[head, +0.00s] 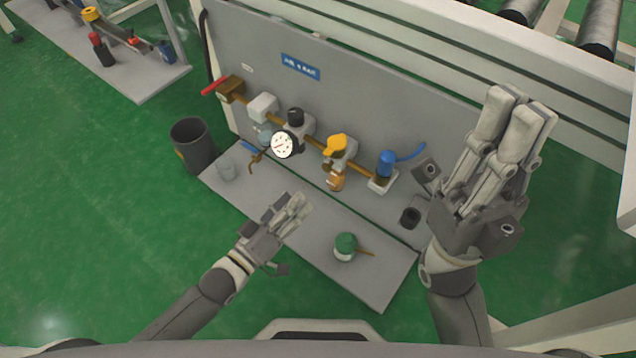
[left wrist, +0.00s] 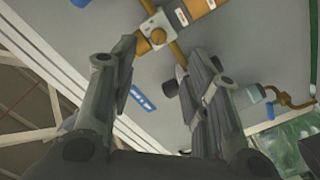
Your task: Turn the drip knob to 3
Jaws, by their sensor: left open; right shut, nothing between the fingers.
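The air-line panel (head: 385,122) carries a row of fittings on a brass pipe. The yellow-topped unit (head: 336,146), with an amber bowl below, appears to be the lubricator with the drip knob; no number setting is readable. My left gripper (head: 294,205) is open and empty, over the shelf in front of the panel. My right gripper (head: 515,108) is shut and empty, raised at the right.
A pressure gauge and black-knobbed regulator (head: 294,122) are left of the yellow unit, a blue-topped fitting (head: 386,164) right. A green-lidded jar (head: 345,246) stands on the shelf (head: 378,283). A dark bin (head: 192,146) stands at the left on green floor.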

